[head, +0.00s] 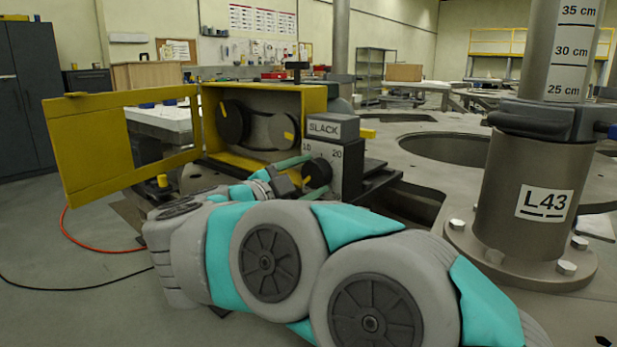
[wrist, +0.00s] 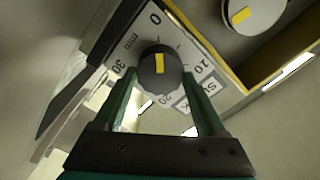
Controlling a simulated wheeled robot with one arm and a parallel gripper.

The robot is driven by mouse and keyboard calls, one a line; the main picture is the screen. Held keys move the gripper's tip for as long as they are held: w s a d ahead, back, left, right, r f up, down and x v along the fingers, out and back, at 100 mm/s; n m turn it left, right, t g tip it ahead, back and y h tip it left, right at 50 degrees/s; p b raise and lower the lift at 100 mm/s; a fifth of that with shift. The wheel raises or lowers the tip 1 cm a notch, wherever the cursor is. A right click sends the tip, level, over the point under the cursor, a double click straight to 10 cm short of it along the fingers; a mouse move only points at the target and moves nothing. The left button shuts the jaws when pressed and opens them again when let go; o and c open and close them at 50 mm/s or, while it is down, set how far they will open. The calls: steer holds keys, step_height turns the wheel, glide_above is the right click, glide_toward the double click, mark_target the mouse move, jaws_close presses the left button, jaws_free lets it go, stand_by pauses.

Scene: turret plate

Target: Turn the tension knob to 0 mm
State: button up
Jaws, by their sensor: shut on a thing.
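The tension knob (head: 318,172) is a dark round knob with a yellow pointer mark, on the grey SLACK box (head: 340,150). In the wrist view the knob (wrist: 160,75) sits between the two green fingers of my gripper (wrist: 161,82), which are shut on its sides. The white dial plate (wrist: 130,50) reads 0 at the top, 10 at right, 20 below and 30 at left, with mm near the 0. The yellow mark points up, roughly toward 0. In the head view the mark is at the knob's lower left; my arm partly hides the fingers.
An open yellow guard door (head: 85,150) stands left of the yellow housing (head: 265,95), which holds pulleys and a belt. A thick column labelled L43 (head: 520,180) stands at right. A red cable (head: 85,238) lies on the floor at left.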

stand_by(0.3)
steer(key=o, duration=1.3)
steer(key=shift+b+v, duration=0.45)
steer(key=shift+v, duration=3.5)
